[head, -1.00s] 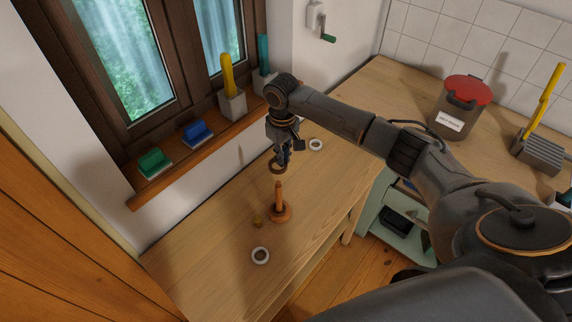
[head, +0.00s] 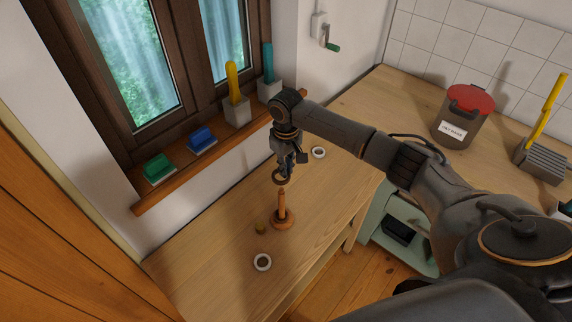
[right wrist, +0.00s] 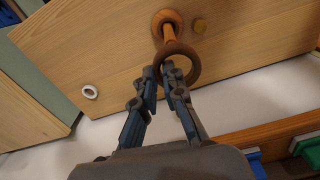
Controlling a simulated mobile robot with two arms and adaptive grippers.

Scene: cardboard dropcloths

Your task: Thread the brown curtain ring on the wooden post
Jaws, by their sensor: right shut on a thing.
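The brown curtain ring (right wrist: 197,67) is held at its edge between the fingertips of my right gripper (right wrist: 166,76), which is shut on it. In the head view the ring (head: 274,178) hangs just above the tip of the wooden post (head: 282,203), below my right gripper (head: 285,168). The post stands upright on its round base on the wooden bench. In the right wrist view the ring overlaps the post (right wrist: 169,34); whether it is exactly centred over the tip I cannot tell. My left gripper is not in view.
A small yellowish-brown piece (head: 260,229) sits beside the base. The windowsill (head: 185,163) with blocks and holders runs along the left.

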